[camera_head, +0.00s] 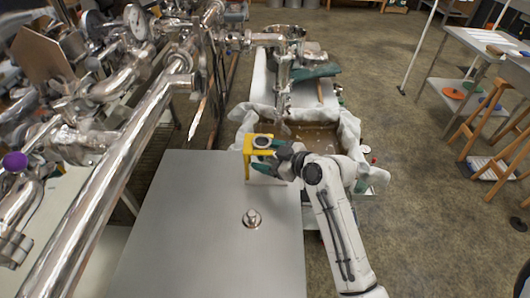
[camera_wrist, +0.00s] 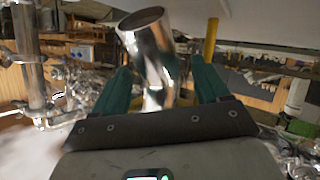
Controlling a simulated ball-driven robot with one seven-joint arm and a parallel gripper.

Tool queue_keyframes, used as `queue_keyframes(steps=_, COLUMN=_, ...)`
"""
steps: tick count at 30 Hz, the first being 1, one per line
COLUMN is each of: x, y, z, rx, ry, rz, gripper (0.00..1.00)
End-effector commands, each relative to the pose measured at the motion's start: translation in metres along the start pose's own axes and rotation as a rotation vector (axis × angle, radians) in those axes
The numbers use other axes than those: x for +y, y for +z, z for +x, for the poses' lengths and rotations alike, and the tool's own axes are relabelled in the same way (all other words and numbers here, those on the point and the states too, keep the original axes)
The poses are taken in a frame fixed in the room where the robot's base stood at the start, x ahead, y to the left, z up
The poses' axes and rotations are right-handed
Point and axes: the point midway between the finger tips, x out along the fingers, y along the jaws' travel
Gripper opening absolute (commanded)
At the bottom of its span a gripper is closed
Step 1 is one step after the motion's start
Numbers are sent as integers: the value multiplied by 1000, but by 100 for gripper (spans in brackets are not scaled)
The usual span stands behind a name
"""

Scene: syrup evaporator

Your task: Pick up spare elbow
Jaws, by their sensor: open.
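In the wrist view a shiny metal elbow (camera_wrist: 152,50), its round open end at the top, stands between the two green fingers of my gripper (camera_wrist: 162,72). The fingers are open, one on each side of it; I cannot tell whether either touches it. In the head view my gripper (camera_head: 272,158) is beside a yellow stand (camera_head: 248,158) at the far right corner of the grey table. The elbow's round opening (camera_head: 262,142) shows at the stand's top; its lower part is mostly hidden by the gripper and stand. A yellow post (camera_wrist: 211,38) shows behind the right finger.
A small metal fitting (camera_head: 252,219) stands on the otherwise bare grey table (camera_head: 200,240). A cloth-lined basin (camera_head: 348,130) lies just beyond my gripper. Steel pipes (camera_head: 110,180) crowd the left. Wooden stools (camera_head: 485,135) stand at the right, with open floor between.

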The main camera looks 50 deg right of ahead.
Motion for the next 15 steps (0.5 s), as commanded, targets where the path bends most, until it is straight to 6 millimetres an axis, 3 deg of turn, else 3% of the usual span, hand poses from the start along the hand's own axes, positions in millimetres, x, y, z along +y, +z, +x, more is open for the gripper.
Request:
queue_keyframes(steps=4, x=-1, y=0, z=11, rx=0, ry=-1, rz=0, gripper=75)
queue_keyframes(steps=11, x=-1, y=1, z=12, rx=0, ry=-1, rz=0, gripper=75)
queue_keyframes(steps=15, x=-1, y=1, z=12, rx=-1, ry=-1, rz=0, gripper=61)
